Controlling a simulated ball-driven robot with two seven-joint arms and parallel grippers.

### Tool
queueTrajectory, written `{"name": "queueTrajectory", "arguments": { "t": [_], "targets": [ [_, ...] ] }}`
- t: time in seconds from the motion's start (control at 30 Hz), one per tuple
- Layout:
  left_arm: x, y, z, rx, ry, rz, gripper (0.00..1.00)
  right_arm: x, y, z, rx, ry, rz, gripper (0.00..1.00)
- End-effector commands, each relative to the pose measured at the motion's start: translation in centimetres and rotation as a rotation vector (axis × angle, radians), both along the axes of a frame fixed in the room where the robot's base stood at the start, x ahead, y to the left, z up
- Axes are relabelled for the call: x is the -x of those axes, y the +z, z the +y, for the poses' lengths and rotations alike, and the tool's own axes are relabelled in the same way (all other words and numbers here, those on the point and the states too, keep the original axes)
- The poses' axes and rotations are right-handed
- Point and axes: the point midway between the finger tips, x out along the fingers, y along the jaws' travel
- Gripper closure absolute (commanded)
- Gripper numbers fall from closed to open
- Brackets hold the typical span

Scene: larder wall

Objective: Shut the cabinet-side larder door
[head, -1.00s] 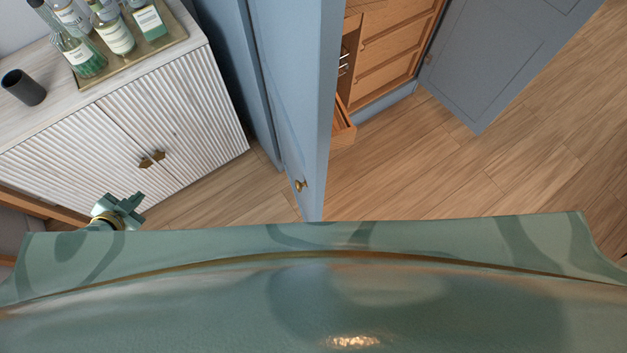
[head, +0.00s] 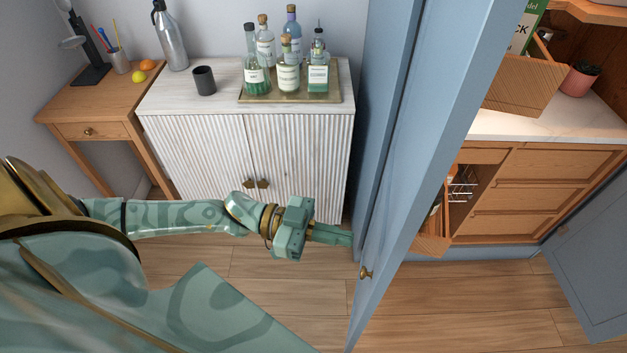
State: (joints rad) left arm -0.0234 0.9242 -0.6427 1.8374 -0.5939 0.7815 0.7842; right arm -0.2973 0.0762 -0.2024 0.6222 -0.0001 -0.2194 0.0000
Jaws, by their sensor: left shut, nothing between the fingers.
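The cabinet-side larder door (head: 428,120) is blue and stands open, seen nearly edge-on right of the middle of the head view. A small brass knob (head: 366,273) sits low on it. My left gripper (head: 346,238) is shut and empty, its fingertips pointing right at the door's left side, close to it; I cannot tell whether they touch. The larder's other door (head: 590,255), also blue, stands open at the far right. Between the doors the larder shows wooden drawers (head: 530,198), one pulled out. My right gripper is not in view.
A white fluted cabinet (head: 200,150) stands left of the door, with a tray (head: 245,97) of several bottles and a dark cup (head: 204,80) on top. A wooden desk (head: 70,107) is at the far left. The wooden floor (head: 450,310) in front is clear.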

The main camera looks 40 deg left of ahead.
Motion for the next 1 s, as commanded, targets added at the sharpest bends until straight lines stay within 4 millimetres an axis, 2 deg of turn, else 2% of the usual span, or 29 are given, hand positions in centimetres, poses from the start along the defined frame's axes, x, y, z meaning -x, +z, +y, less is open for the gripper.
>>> {"name": "queueTrajectory", "arguments": {
  "t": [0.1,0.33,1.0],
  "targets": [
    [-0.9,0.2,-2.3,0.002,0.000,-0.002,1.00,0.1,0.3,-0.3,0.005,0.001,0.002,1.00],
    [-1.9,0.0,-5.0,0.000,0.001,0.000,1.00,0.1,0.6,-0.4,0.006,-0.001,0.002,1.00],
    [-2.3,0.0,-6.2,0.002,0.015,-0.002,1.00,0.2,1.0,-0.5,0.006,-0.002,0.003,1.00]
  ]
}}
